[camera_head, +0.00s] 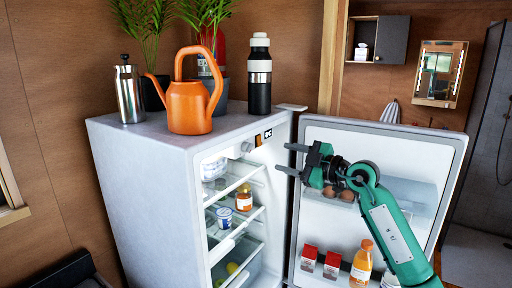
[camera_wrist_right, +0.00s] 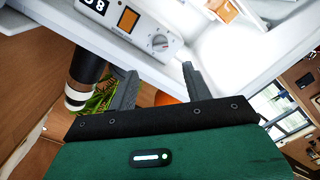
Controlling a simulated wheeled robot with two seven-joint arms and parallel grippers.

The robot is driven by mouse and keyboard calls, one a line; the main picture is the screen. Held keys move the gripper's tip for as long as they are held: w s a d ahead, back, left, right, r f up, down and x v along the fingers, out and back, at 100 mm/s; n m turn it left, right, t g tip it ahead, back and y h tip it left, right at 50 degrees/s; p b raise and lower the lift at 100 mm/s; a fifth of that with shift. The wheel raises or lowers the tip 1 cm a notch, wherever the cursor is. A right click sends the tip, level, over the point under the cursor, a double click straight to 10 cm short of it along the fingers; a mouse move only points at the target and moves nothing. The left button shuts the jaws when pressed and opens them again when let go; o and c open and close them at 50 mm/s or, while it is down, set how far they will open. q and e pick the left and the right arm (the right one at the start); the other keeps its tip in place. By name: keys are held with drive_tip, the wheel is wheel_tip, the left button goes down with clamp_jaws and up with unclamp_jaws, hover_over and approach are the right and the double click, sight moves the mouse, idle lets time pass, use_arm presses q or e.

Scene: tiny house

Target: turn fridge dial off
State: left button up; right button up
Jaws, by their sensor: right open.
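The fridge (camera_head: 140,190) stands with its door (camera_head: 325,215) swung open to the right. Its dial (camera_head: 247,146) is a small round knob on the control panel at the top of the interior. My right gripper (camera_head: 291,159) is open and empty, to the right of the panel in front of the opening. In the wrist view its two fingers (camera_wrist_right: 160,72) point towards the dial, apart from it. My left gripper is not in view.
An orange watering can (camera_head: 190,106), a black bottle (camera_head: 259,85), a steel flask (camera_head: 129,94) and plants stand on the fridge top. Shelves inside hold jars (camera_head: 243,198). The door carries an orange bottle (camera_head: 361,265), red cartons (camera_head: 332,264) and eggs.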

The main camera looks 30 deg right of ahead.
sight(248, 148)
drive_tip(key=p+x, duration=0.4)
drive_tip(key=x, duration=0.7)
drive_tip(key=shift+s, duration=0.1)
drive_tip(key=c, duration=1)
